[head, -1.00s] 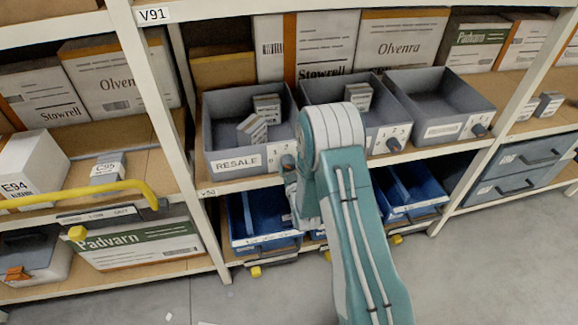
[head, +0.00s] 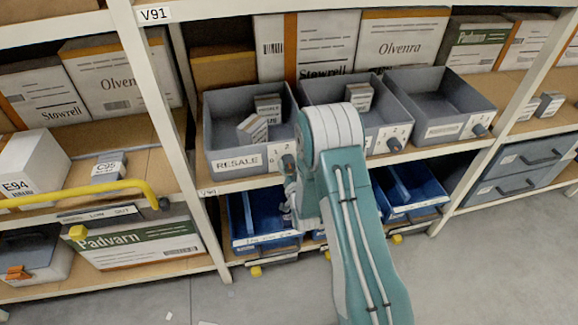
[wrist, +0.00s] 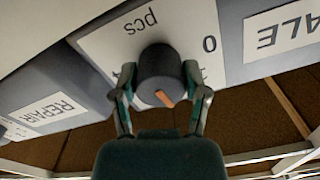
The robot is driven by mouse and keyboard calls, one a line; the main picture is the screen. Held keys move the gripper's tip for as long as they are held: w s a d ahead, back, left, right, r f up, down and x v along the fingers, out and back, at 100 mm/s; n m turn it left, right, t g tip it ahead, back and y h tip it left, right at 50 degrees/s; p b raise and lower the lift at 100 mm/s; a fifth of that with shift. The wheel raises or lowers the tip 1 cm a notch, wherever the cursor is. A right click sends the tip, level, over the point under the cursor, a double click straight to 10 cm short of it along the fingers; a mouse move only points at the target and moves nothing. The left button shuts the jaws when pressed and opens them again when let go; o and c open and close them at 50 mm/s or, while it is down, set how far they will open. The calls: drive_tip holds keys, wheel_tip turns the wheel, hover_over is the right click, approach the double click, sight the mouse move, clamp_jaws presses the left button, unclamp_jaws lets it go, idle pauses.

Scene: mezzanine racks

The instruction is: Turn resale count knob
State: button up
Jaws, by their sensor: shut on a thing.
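The grey resale bin (head: 222,130) stands on the middle shelf in the head view, with the RESALE label (head: 237,162) on its front. Its dial plate (head: 284,150) is at the right of that label, partly covered by my arm. In the wrist view, upside down, the dark round count knob (wrist: 158,62) sits on the white plate marked "0" and "pcs". An orange pointer mark (wrist: 165,98) shows on its face. My gripper (wrist: 160,80) is shut on the knob, one finger on each side. Other dial numbers are mostly hidden.
Two more grey bins with knobs stand to the right, the far one (head: 440,100) empty. A REPAIR label (wrist: 48,113) shows in the wrist view. Blue bins (head: 265,222) sit on the shelf below. A white upright (head: 160,120) and yellow rail (head: 90,191) are at the left.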

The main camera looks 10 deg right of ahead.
drive_tip(key=shift+m, duration=0.6)
drive_tip(key=o, duration=1.1)
drive_tip(key=shift+w, duration=0.1)
drive_tip(key=shift+o, duration=0.2)
drive_tip(key=s, duration=1.2)
drive_tip(key=shift+f, duration=0.15)
